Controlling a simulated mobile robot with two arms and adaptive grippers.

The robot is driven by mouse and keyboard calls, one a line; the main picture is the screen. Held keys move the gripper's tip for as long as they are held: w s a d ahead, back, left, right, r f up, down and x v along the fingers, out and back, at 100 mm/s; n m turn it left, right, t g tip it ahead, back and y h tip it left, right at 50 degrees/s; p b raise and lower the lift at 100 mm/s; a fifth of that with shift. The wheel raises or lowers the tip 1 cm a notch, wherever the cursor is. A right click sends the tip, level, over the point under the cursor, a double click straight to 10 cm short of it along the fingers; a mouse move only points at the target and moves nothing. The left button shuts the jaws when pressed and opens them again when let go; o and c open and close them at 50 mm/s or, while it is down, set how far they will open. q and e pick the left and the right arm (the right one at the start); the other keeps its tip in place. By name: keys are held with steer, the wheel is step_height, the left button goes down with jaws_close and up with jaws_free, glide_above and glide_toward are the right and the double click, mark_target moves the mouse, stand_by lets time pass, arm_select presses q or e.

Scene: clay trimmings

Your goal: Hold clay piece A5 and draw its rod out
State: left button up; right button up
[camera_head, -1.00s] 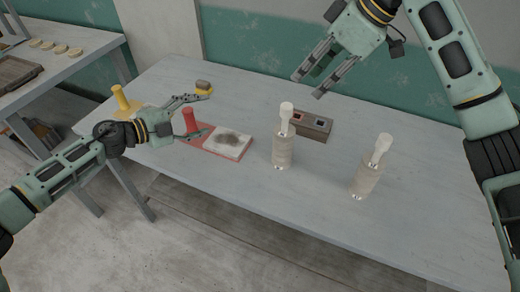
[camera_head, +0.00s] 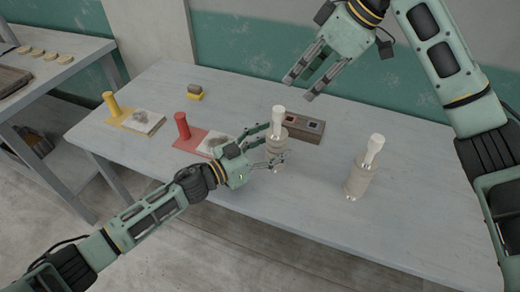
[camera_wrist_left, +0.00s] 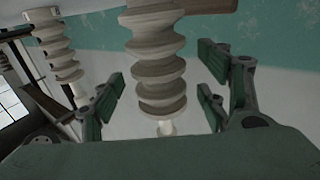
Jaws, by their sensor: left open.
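Two ridged, grey-beige clay pieces stand upright on the table, each with a pale rod sticking out of its top. No label is legible, so I cannot tell which is A5. My left gripper (camera_head: 274,147) is open, its fingers on either side of the left clay piece (camera_head: 277,179) below its rod (camera_head: 279,118). In the left wrist view this piece (camera_wrist_left: 158,65) is between the spread fingers; contact is not clear. The other clay piece (camera_head: 358,181) with its rod (camera_head: 375,150) is to the right. My right gripper (camera_head: 301,88) is open and empty above the table's back.
A brown block with two sockets (camera_head: 306,128) is just behind the left piece. A red stand (camera_head: 183,127), a yellow stand (camera_head: 111,104) and a small yellow-brown block (camera_head: 195,92) are to the left. The table (camera_head: 420,200) is clear at the right.

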mark_target(278, 117)
arm_select(q)
steer(key=shift+x, duration=0.9)
jaws_close()
arm_select(e)
steer(key=shift+o, duration=1.4)
steer(key=shift+f, duration=0.2)
steer(key=shift+o, duration=0.2)
steer(key=f, duration=0.1)
steer(key=f+n, duration=0.1)
steer(key=w+f+n+g+y, duration=0.1)
steer(key=shift+d+f, duration=0.15)
steer(key=shift+d, duration=0.25)
steer(key=x, duration=1.1)
steer(key=shift+w+a+f, duration=0.1)
steer(key=shift+a+f, duration=0.05)
steer(key=shift+f, duration=0.15)
steer(key=shift+c, duration=0.4)
jaws_close()
